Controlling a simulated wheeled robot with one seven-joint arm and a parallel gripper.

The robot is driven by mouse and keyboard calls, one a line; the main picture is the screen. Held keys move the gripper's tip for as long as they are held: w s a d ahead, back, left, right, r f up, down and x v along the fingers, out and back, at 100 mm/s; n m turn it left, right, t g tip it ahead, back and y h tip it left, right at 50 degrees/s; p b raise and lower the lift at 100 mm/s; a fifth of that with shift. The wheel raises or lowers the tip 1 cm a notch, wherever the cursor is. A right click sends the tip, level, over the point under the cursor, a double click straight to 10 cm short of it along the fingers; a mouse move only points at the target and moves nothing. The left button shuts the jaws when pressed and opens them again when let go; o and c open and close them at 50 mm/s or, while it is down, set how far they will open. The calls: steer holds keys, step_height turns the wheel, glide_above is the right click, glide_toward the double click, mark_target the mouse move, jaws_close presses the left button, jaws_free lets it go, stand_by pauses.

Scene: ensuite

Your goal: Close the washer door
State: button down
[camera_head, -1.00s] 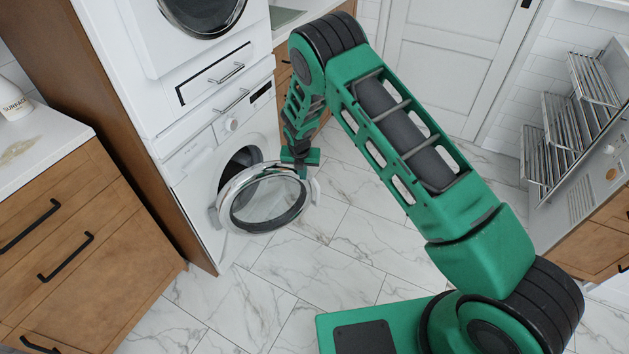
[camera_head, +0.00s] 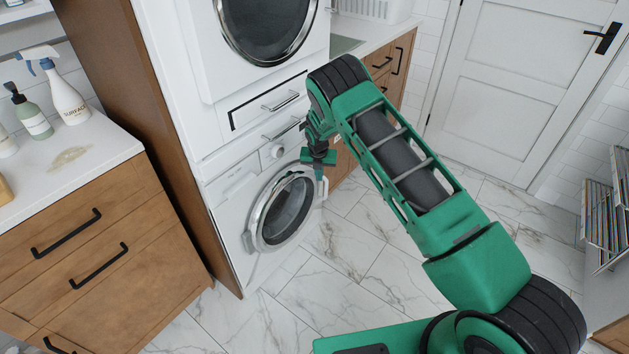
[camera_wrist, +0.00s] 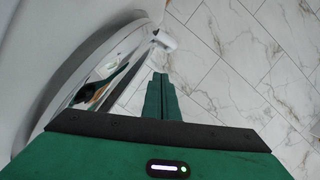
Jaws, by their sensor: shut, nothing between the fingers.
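The washer door (camera_head: 256,228) is a round glass door with a chrome ring, low on the front of the white washer (camera_head: 236,200). It lies close against the washer front, and I cannot tell whether it is fully flush. My gripper (camera_head: 320,178) is shut and empty at the door's right edge, by its pale handle. In the wrist view the green fingers (camera_wrist: 160,82) are together, beside the chrome ring (camera_wrist: 98,78). The white handle tab (camera_wrist: 163,39) sticks out just beyond the fingertips. I cannot tell whether the fingers touch the door.
A second machine with a round door (camera_head: 265,30) sits above the washer. A wooden cabinet (camera_head: 100,250) with black handles stands at the left, with bottles (camera_head: 66,100) on its counter. The marble floor (camera_head: 345,245) is clear. A metal rack (camera_head: 606,220) stands at the right.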

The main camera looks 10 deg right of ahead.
steer(key=shift+w+d, duration=0.1)
steer(key=shift+d, duration=0.25)
steer(key=s+d+r+m, duration=0.3)
steer(key=s+d+r, duration=0.15)
steer(key=r, duration=0.35)
steer(key=s+d+r+m, duration=0.3)
steer(key=d+r, duration=0.2)
steer(key=r, duration=0.2)
steer(key=s+d+r+m, duration=0.3)
steer(key=s+d+r, duration=0.15)
steer(key=r, duration=0.35)
steer(key=s+d+r+m+g, duration=0.1)
steer(key=s+d+r+m, duration=0.8)
steer(key=s, duration=0.4)
steer(key=s+r+m, duration=0.4)
steer(key=s+m, duration=0.6)
steer(key=s, duration=0.7)
steer(key=s+r+m+g+y, duration=0.1)
steer(key=s+r+m, duration=0.3)
steer(key=s+m, duration=0.7)
steer(key=s+d, duration=0.1)
steer(key=s, duration=0.5)
steer(key=shift+s+g, duration=0.3)
steer(key=shift+s, duration=0.05)
